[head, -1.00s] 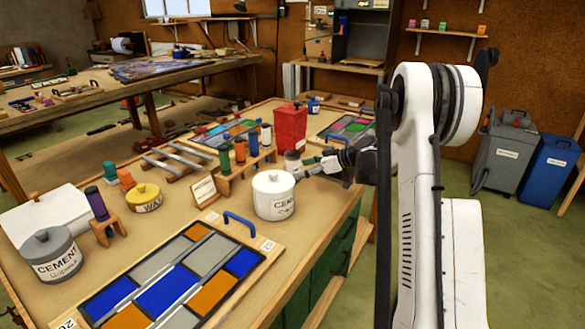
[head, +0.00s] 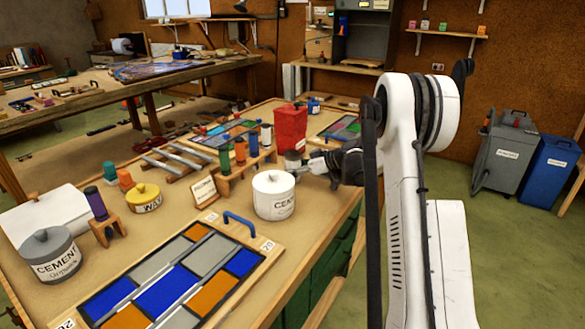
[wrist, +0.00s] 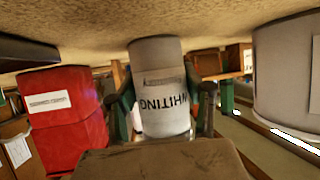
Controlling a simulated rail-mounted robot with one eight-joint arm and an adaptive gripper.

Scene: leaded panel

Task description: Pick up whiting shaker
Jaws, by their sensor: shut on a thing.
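The whiting shaker (wrist: 160,88) is a pale grey cylinder with dark "WHITING" lettering, upside down in the wrist view. In the head view my gripper (head: 303,164) reaches the shaker from the right. I cannot tell whether the shaker touches the bench.
A rack (head: 236,176) of coloured bottles is to the left. A leaded panel (head: 185,275) lies in the foreground. The bench edge is just right.

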